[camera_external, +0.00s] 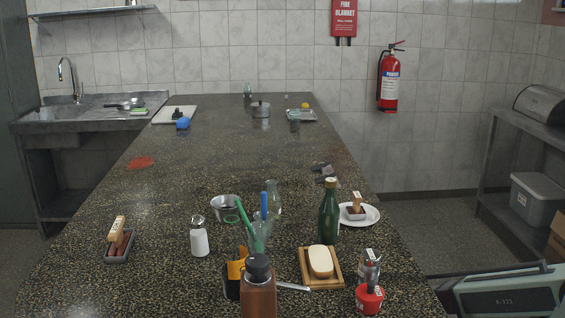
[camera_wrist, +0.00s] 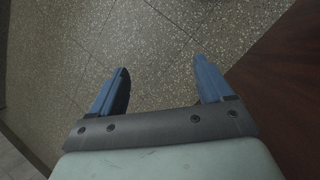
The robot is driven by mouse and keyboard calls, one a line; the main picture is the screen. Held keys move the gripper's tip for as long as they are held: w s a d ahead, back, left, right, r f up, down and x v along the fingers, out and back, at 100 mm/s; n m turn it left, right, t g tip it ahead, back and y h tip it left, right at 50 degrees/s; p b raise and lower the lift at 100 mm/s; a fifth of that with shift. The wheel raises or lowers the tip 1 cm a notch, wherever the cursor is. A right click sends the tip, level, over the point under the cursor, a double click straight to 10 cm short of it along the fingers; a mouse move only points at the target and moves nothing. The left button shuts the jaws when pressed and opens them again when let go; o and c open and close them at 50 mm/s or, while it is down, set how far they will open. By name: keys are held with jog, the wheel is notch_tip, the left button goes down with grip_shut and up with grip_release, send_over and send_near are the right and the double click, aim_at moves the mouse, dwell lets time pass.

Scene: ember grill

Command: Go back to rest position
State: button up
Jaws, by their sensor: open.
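My gripper (camera_wrist: 162,66) shows in the wrist view with its two blue fingers spread wide apart. Nothing is between them. It points down over a speckled floor (camera_wrist: 160,35), and a dark reddish-brown surface (camera_wrist: 285,90) lies to its right. In the external view, a pale green part of my arm (camera_external: 508,292) shows at the bottom right, off the right side of the counter. The fingers cannot be made out there.
A shelf (camera_external: 490,190) stands at right. The counter's middle is mostly clear.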

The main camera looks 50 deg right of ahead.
jog(key=s+a+f+g+y, duration=0.1)
jog(key=s+a+f, duration=0.1)
jog(key=s+a, duration=0.5)
jog(key=s+a+f+g+y, duration=0.1)
jog(key=s+a, duration=0.5)
jog(key=s, duration=0.6)
jog(key=shift+s+a+f+y, duration=0.3)
jog(key=shift+s+a+f, duration=0.05)
jog(key=shift+a+f, duration=0.1)
